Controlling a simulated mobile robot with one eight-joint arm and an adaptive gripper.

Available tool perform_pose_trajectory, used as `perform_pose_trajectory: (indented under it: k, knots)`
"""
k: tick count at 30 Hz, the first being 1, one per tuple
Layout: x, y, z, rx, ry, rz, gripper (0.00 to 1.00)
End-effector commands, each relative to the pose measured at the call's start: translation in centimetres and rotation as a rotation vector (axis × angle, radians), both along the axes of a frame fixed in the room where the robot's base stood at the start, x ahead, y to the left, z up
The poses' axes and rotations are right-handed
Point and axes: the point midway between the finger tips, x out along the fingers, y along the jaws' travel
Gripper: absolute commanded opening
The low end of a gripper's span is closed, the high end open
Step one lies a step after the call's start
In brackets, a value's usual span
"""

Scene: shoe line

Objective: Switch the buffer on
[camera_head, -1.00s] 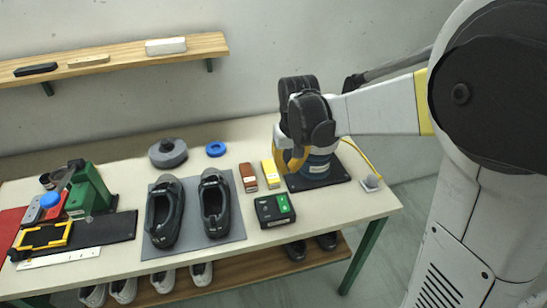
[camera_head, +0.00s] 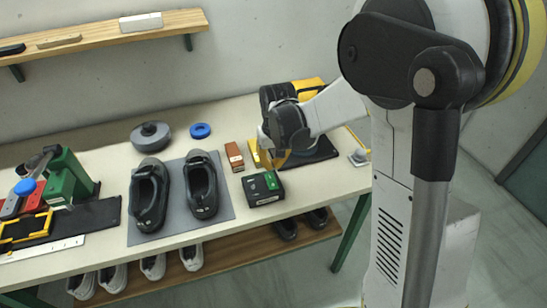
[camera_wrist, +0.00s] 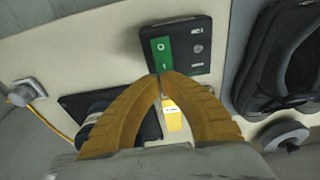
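The switch box (camera_head: 264,189) is black with a green rocker (camera_head: 271,180) and lies near the table's front edge, right of the shoes. In the wrist view the box (camera_wrist: 190,62) is at the top, with the green rocker (camera_wrist: 161,59) showing a white ring mark. My gripper (camera_head: 270,164) is just behind the box. In the wrist view its yellow fingers (camera_wrist: 163,76) meet at the tips, with nothing seen between them. The tips overlap the rocker's near end; I cannot tell if they touch it. The buffer's black base plate (camera_head: 322,151) is partly hidden by my arm.
A yellow block (camera_wrist: 173,121) and an orange-brown block (camera_head: 234,156) lie close to the gripper. Dark shoes (camera_head: 202,185) stand on a grey mat (camera_head: 226,203) to the left. A yellow cable runs to a socket (camera_head: 359,157) at the right.

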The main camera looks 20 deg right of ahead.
Motion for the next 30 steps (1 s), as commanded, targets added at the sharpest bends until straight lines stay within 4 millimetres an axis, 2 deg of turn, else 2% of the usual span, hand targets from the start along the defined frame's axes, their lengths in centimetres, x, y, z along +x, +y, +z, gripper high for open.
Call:
perform_pose_trajectory:
  k: [1,3,8,20,26,30]
  knots:
    - [0.2,0.0,-1.2,0.000,0.000,0.000,0.00]
    - [0.3,0.0,-2.2,0.000,0.000,0.000,0.00]
    - [0.5,0.0,-3.5,0.000,0.000,0.000,0.00]
    - [0.6,0.0,-3.8,0.000,0.000,0.000,0.00]
    - [1.1,0.0,-4.9,0.000,0.098,0.000,0.00]
    - [1.0,0.0,-4.8,0.000,0.109,0.000,0.00]
